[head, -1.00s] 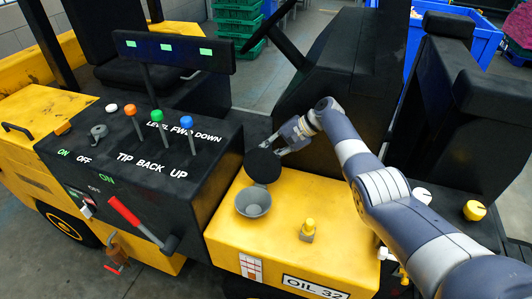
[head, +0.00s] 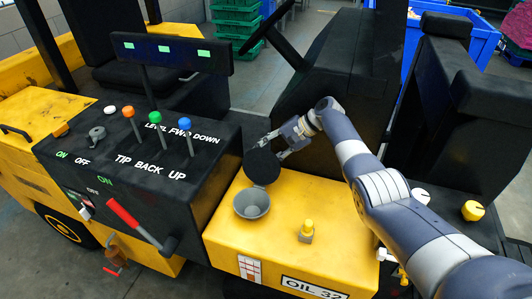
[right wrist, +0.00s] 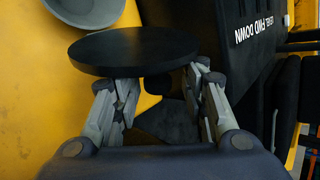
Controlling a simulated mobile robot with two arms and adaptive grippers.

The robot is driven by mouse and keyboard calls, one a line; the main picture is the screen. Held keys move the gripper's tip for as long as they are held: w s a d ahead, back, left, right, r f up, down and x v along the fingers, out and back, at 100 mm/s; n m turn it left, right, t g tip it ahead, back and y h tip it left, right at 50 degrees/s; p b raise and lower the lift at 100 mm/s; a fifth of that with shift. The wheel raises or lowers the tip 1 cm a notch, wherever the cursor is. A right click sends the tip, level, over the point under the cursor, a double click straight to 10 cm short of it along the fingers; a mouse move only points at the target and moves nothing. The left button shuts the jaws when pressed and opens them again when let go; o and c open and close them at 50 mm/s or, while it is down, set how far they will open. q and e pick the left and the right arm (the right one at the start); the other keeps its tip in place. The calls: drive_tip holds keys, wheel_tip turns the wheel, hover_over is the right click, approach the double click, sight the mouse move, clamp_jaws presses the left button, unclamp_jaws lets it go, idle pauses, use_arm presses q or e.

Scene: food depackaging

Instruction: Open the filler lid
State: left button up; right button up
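The filler lid (head: 262,167) is a round black disc. It stands tilted up behind the grey filler cup (head: 252,204) on the yellow tank top, and the cup's mouth is uncovered. My right gripper (head: 276,146) is just behind the lid's upper right edge, its two fingers spread. In the right wrist view the lid (right wrist: 132,50) lies in front of the spread fingertips (right wrist: 160,82), with the cup (right wrist: 86,8) beyond it. Whether a finger touches the lid is unclear. My left gripper is out of view.
A small yellow-capped fitting (head: 307,229) stands on the yellow tank top (head: 335,208). The black control panel with coloured levers (head: 157,130) is to the left, with a red-handled lever (head: 125,215) on its side. A black column (head: 335,85) rises behind my gripper.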

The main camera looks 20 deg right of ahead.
drive_tip(key=v, duration=0.7)
drive_tip(key=shift+d, duration=0.1)
